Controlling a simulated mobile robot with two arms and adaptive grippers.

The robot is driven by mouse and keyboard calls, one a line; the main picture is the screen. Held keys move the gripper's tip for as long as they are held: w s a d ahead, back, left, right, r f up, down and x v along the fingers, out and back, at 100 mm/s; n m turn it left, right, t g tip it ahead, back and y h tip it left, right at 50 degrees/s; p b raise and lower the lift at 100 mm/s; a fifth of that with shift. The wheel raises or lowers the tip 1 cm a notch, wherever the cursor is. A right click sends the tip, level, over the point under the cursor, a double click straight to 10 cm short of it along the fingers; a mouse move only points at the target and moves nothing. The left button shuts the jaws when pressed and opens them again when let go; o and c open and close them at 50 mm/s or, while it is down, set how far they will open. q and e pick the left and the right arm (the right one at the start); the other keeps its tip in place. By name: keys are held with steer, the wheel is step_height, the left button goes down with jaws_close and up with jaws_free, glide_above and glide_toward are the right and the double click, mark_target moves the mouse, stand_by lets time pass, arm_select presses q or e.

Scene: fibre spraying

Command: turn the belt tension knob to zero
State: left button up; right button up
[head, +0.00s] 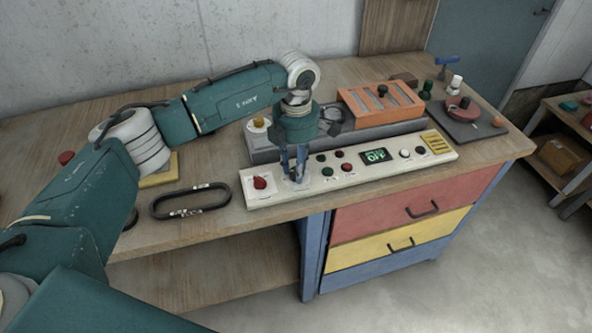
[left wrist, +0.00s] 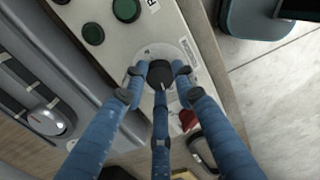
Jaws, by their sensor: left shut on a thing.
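The white control panel (head: 350,171) lies along the front of the bench. A round black knob (left wrist: 160,72) with a pale pointer mark sits on it, on a light dial plate. My left gripper (head: 297,178) points straight down onto the panel, right of the red knob (head: 260,183). In the left wrist view its blue fingers (left wrist: 160,85) close around the black knob from several sides. In the head view the fingers hide this knob. The dial's printing is too small to read. My right gripper is not in view.
Small buttons (head: 328,171) and a dark display (head: 375,156) with green text sit right of my left gripper. A black belt loop (head: 190,201) lies on the bench to the left. Behind the panel stands a grey machine with an orange block (head: 381,103).

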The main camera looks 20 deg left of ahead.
arm_select(q)
steer(key=shift+n+b, duration=0.5)
steer(key=shift+n, duration=0.7)
steer(key=o, duration=1.2)
steer(key=shift+c, duration=0.2)
steer(key=shift+r, duration=0.15)
step_height(320, 180, up, 12)
steer(key=shift+f, duration=0.2)
